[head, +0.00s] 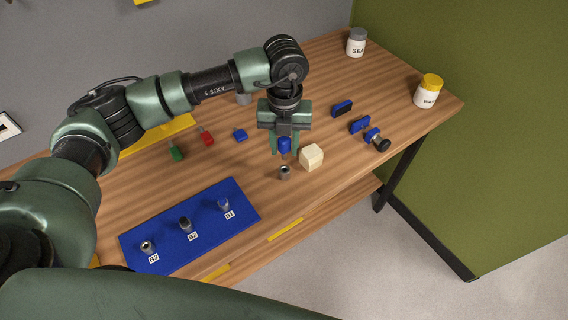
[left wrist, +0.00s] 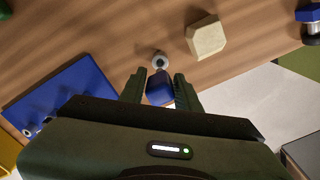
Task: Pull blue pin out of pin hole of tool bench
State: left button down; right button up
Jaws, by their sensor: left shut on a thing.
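My left gripper (head: 284,150) points down over the wooden tool bench (head: 330,85) and is shut on the blue pin (head: 285,144). The blue head of the pin (left wrist: 159,88) also shows between the fingers in the left wrist view. Just below the pin stands a small grey metal pin hole (head: 285,173) with a dark opening. It shows beyond the pin in the left wrist view (left wrist: 160,60). The pin appears above the hole, but I cannot tell whether its tip is fully clear. My right gripper is not in view.
A cream block (head: 311,157) stands close right of the pin hole. A blue mat (head: 170,245) with labelled sockets lies at front left. Green (head: 176,153), red (head: 206,137) and blue (head: 240,135) pieces lie behind. Two jars (head: 356,42) (head: 428,92) stand at the right edge.

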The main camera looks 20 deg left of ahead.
aim_at(284, 138)
pick_arm(q)
jog(key=shift+r+p, duration=1.2)
jog(key=shift+r, duration=1.3)
